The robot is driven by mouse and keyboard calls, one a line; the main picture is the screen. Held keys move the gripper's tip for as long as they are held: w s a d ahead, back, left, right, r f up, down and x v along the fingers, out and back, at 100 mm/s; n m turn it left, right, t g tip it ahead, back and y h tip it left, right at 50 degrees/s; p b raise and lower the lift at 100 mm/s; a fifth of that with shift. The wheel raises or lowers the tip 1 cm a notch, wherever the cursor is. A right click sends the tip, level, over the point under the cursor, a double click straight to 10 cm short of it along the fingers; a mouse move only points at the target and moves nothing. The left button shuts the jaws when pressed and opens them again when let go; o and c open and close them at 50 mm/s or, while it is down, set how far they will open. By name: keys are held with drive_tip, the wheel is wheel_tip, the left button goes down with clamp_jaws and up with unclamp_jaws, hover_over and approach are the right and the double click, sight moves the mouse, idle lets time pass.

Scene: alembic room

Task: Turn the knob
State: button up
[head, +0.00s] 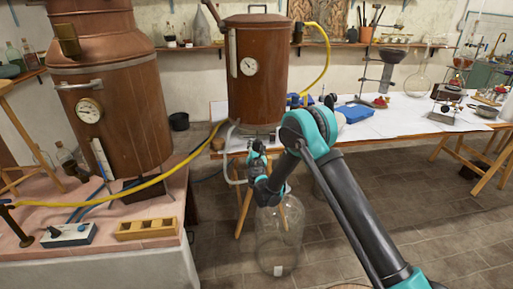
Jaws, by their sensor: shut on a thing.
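My gripper (258,148) is small in the head view, at the lower front of the middle copper vessel (262,85). It is shut on a small part there, which I take to be the knob. The jaws and wrist hide that part, so its shape and turn angle cannot be made out. My arm reaches in from the lower right and bends at a teal joint in front of the table.
A large clear glass bottle (279,250) stands on the floor below my wrist. A paper-covered table (400,118) with glassware extends right. Tiled floor is open at right.

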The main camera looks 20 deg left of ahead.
idle(0.4)
drive_tip(key=o, duration=1.2)
drive_tip(key=shift+c, duration=0.2)
drive_tip(key=shift+s, duration=0.1)
drive_tip(key=v, duration=1.1)
drive_tip(key=shift+s, duration=0.4)
drive_tip(key=shift+d+f, duration=0.1)
